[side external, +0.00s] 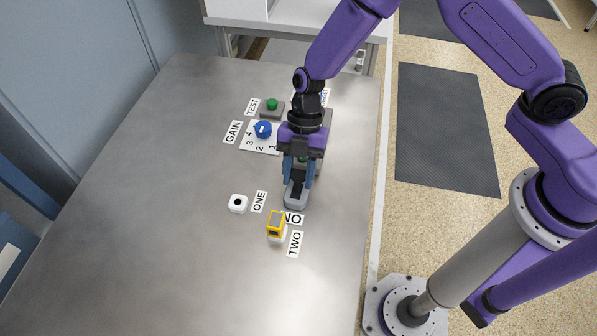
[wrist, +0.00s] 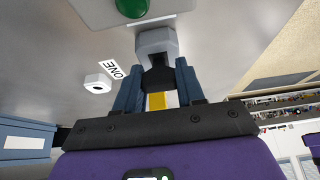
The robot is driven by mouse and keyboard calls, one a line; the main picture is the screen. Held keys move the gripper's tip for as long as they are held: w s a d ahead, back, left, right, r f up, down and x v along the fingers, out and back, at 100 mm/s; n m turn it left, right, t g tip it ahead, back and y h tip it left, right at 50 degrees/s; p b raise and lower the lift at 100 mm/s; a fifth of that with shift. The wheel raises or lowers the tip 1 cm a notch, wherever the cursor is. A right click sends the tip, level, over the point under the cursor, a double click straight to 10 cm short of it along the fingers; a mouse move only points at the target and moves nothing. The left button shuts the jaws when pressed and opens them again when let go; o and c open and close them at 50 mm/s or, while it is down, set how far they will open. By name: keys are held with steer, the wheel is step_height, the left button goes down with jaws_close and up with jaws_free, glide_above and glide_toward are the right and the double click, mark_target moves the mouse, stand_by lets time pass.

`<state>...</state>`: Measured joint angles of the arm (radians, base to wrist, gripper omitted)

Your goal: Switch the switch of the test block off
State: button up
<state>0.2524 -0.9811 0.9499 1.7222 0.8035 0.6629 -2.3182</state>
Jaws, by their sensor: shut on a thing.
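A grey switch housing (side external: 296,198) with a dark part on top stands on the metal table below my gripper (side external: 299,176), which points down. In the wrist view, the housing (wrist: 157,41) is beyond the blue fingers of my gripper (wrist: 158,82), and its black switch part (wrist: 158,76) is between them. My gripper is shut on this black part. The "TEST" label (side external: 252,106) lies beside a grey block with a green button (side external: 272,104) at the far end. My gripper partly hides the housing and its surroundings.
A blue knob (side external: 263,130) is near "GAIN". A white block with a black hole (side external: 237,204) is near "ONE". A yellow-topped block (side external: 276,224) is near "TWO", close to the housing. A green button (wrist: 132,7) is beyond the housing. The left table is clear.

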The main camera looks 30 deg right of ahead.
steer(key=o, duration=1)
steer(key=shift+o, duration=0.2)
steer(key=v, duration=1.7)
steer(key=shift+w+d, duration=0.15)
steer(key=shift+r, duration=0.15)
steer(key=s+d+r+m+t+h, duration=0.1)
steer(key=s+d+r+m+t, duration=0.1)
steer(key=s+d+m, duration=0.5)
steer(key=s+d+r+m+t+h, duration=0.1)
steer(key=s+d+m, duration=0.6)
steer(key=s, duration=1.1)
steer(key=d+r+h, duration=0.1)
steer(key=d+r, duration=0.1)
steer(key=d, duration=0.2)
steer(key=shift+s+d+t, duration=0.25)
steer(key=shift+t, duration=0.15)
